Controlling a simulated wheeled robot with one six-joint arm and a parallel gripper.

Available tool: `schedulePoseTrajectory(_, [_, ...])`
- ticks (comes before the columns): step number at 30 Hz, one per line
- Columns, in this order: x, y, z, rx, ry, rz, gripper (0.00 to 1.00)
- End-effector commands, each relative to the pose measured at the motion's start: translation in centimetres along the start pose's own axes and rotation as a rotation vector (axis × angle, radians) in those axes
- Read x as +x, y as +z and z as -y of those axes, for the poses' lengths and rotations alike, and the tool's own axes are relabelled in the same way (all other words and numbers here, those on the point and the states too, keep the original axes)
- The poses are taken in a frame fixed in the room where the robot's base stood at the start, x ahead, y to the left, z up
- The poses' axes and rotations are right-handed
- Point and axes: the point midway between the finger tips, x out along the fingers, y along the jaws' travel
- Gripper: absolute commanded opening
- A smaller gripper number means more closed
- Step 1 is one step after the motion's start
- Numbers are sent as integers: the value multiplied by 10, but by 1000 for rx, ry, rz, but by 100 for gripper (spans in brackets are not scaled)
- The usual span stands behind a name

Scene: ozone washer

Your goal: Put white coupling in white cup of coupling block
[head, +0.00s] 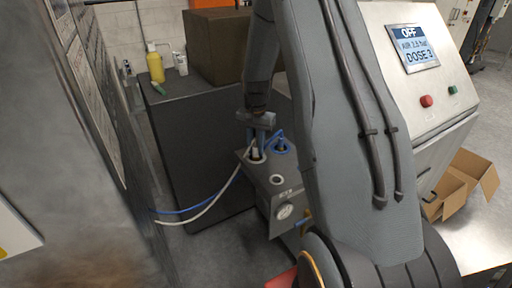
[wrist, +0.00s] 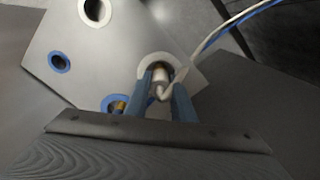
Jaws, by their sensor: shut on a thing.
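The grey coupling block (head: 262,180) stands on the floor side in the head view, its top plate (wrist: 110,50) filling the left and middle of the wrist view. My gripper (head: 257,143) points down at the block, and its blue fingers (wrist: 163,84) are shut on the white coupling (wrist: 159,74), which has a white hose. The coupling is at a white-ringed cup (wrist: 147,62) near the plate's edge; I cannot tell how deep it sits. Another white-ringed cup (head: 277,180) is empty; it also shows in the wrist view (wrist: 97,11).
A blue-ringed cup (head: 281,147) holds a coupling with a blue hose, close beside my gripper. Another blue-ringed opening (wrist: 60,62) is empty. The white hose (head: 205,207) and blue hose trail left.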

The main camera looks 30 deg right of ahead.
Motion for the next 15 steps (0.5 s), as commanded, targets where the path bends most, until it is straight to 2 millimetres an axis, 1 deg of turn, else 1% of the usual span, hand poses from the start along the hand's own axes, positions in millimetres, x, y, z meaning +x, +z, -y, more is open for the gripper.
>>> schedulePoseTrajectory(3, [3,0,0,0,0,0,0])
schedulePoseTrajectory(4, [3,0,0,0,0,1,24])
schedulePoseTrajectory(7, [3,0,0,0,0,1,41])
schedulePoseTrajectory(15, [2,0,0,0,0,1,41])
